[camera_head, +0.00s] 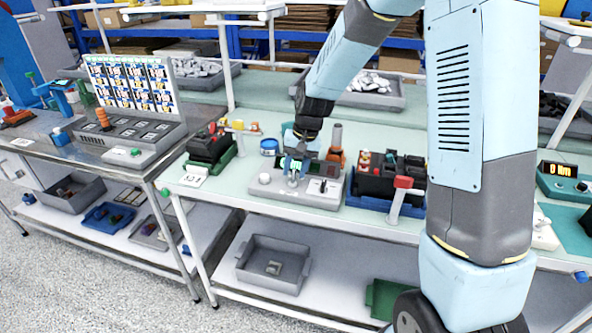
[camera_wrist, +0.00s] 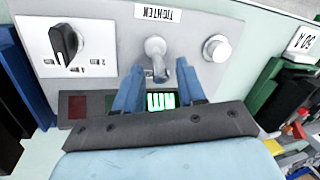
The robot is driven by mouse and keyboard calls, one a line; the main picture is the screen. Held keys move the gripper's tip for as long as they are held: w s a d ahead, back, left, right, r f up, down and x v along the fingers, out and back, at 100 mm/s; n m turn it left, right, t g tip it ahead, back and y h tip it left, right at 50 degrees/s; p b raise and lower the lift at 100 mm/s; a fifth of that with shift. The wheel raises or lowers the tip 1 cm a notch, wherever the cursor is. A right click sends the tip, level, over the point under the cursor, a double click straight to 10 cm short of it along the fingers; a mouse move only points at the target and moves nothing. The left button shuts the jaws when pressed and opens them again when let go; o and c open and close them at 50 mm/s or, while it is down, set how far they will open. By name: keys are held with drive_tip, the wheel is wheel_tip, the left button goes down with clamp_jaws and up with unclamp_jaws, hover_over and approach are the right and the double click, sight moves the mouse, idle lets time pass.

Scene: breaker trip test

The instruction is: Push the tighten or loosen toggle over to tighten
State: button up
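The grey control box (camera_head: 325,200) stands on the workbench, and its panel (camera_wrist: 110,30) fills the top of the wrist view. The silver toggle (camera_wrist: 155,48) stands mid-panel below a label (camera_wrist: 157,14) that reads TIGHTEN, upside down here. Its lever end shows just ahead of my fingers, pointing away from the label; perspective makes its exact tilt hard to tell. My gripper (camera_wrist: 160,76) has its two blue fingers apart, one on each side of the lever's end; contact is not clear. In the head view my gripper (camera_head: 297,168) is low over the box and hides the toggle partly.
The panel also has a black rotary knob (camera_wrist: 66,45), a round white button (camera_wrist: 217,48), a lit green display (camera_wrist: 160,101) and a dark red window (camera_wrist: 76,105). A dark device with a red-tipped lever (camera_head: 403,183) stands right of the box, and another device (camera_head: 209,146) left.

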drive_tip(key=shift+a+f, duration=0.1)
drive_tip(key=shift+f, duration=0.25)
